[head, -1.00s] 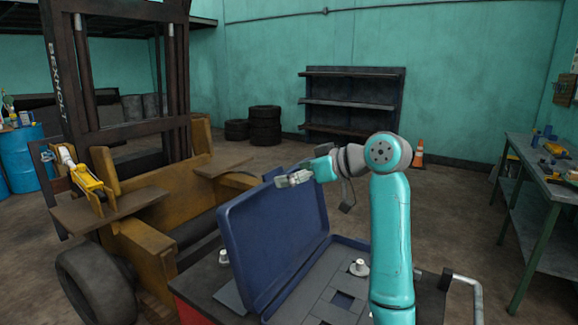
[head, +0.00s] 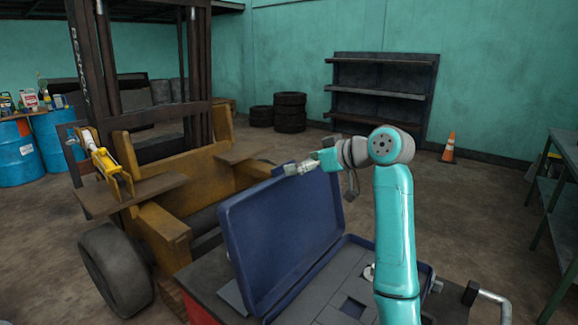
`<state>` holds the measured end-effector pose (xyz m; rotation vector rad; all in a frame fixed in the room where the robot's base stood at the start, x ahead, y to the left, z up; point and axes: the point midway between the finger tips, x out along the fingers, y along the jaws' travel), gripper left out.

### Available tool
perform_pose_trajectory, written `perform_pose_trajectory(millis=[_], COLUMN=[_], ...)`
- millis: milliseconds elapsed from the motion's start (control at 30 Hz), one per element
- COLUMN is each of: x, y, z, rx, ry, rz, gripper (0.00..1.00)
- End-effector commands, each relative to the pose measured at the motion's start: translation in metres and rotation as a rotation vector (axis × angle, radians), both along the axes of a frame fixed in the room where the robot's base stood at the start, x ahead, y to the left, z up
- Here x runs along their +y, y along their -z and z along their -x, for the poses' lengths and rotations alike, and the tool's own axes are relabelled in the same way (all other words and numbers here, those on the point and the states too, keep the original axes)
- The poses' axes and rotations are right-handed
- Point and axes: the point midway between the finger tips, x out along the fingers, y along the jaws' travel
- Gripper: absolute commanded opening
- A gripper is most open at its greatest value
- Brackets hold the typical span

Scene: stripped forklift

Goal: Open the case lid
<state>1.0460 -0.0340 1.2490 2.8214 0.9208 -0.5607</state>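The blue case lid (head: 280,235) stands raised, tilted up from the case base (head: 345,285) in the head view. My arm hides the right part of the case.
The case sits on a cart with a metal handle (head: 492,298) at right. A yellow forklift (head: 165,235) stands close at left. A green workbench (head: 562,180) is at far right. A shelf (head: 380,92), tyres (head: 290,112) and an orange cone (head: 449,148) stand behind. Floor between is clear.

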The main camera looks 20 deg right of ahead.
Motion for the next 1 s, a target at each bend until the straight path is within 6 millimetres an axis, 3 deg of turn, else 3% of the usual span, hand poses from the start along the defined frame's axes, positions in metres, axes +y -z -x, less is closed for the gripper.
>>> perform_pose_trajectory(millis=[300, 700, 1000], x=[0.023, 0.026, 0.026], y=[0.016, 0.019, 0.019], z=[-0.031, -0.036, -0.036], rx=[0.002, 0.0, 0.001], ry=[-0.001, 0.001, 0.0], rz=[0.0, 0.0, -0.001], gripper=[1.0, 1.0, 0.31])
